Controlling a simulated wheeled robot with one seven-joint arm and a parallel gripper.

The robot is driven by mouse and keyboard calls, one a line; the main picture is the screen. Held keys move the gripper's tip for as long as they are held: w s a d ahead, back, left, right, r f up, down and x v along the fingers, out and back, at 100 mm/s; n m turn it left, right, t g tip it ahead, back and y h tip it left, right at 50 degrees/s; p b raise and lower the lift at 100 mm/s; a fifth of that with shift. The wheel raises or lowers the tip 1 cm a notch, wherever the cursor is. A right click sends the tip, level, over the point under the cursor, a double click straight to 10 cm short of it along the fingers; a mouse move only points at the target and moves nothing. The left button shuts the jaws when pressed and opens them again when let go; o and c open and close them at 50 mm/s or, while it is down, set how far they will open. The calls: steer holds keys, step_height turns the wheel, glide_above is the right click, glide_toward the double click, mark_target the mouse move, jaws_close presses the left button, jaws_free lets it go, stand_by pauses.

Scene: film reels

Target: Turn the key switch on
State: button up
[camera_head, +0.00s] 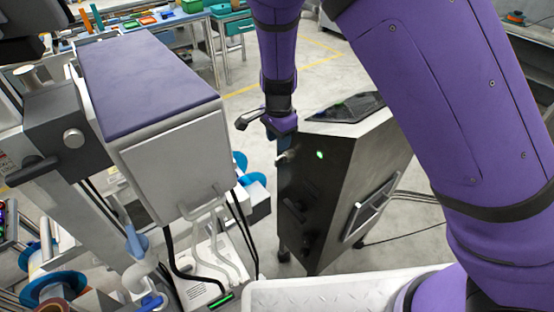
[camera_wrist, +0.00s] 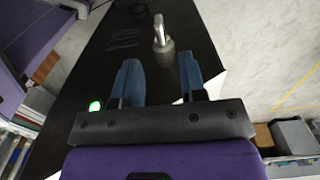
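The key switch (camera_wrist: 161,34) is a silver key-like handle on a round metal base, on the face of a dark cabinet (camera_head: 300,190). It also shows small and pale in the head view (camera_head: 287,156), just below my gripper. My gripper (camera_wrist: 159,62) is open, with its two blue fingers apart. In the wrist view the switch appears in line with the gap between the fingertips. I see nothing held, and I cannot tell whether the fingers reach around the base. In the head view my gripper (camera_head: 263,124) is near the cabinet's upper front edge.
A lit green lamp (camera_head: 320,154) is beside the switch on the cabinet; it also shows in the wrist view (camera_wrist: 95,106). A grey machine with a purple top (camera_head: 145,80) stands to the left. A pale textured plate (camera_head: 340,290) is in front. Workbenches (camera_head: 150,25) stand behind.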

mark_target(279, 157)
step_height(279, 157, down, 8)
steer(key=shift+f, duration=0.25)
jaws_close()
